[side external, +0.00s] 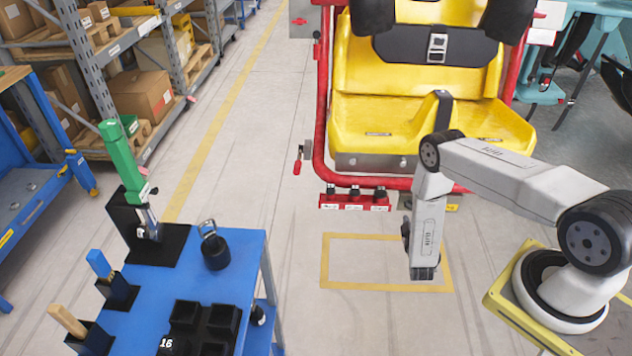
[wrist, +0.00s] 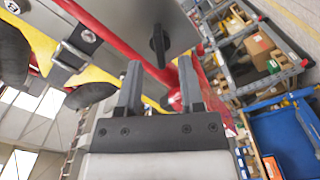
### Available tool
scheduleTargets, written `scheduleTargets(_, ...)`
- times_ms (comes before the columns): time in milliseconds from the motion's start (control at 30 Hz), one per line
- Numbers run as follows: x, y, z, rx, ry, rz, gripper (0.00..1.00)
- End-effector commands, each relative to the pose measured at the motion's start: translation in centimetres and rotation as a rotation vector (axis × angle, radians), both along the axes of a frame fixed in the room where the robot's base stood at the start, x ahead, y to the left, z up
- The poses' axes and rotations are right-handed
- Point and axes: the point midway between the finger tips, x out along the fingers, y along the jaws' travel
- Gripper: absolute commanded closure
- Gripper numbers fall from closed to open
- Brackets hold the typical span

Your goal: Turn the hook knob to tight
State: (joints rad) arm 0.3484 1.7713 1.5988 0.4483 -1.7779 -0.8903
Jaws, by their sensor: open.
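A black knob (wrist: 158,42) with a narrow bar-shaped grip sits on a grey panel in the wrist view; it appears to be the hook knob. Its grip stands close to upright in the picture. My gripper (wrist: 160,82) is open and empty, with one finger to each side below the knob. The knob lies beyond the fingertips and looks apart from them. No tight mark is readable on the panel. In the side external view I cannot pick out this knob, and my fingers are not clearly visible there.
The yellow train seat (side external: 365,70) has a red tube frame (side external: 320,110) close to my arm. A red strip with several black knobs (side external: 354,202) hangs below the seat. A blue bench (side external: 190,278) holds a green-handled tool (side external: 122,160) and black holders. Floor between is clear.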

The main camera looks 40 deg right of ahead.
Motion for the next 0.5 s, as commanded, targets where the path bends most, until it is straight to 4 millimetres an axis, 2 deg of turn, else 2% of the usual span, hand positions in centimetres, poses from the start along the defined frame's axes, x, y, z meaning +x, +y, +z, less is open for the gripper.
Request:
scheduleTargets(200,1.6,-1.7,0.0,0.0,-0.002,-0.001,0.51)
scheduleTargets(500,2.3,-2.3,0.0,0.0,0.0,0.001,0.51)
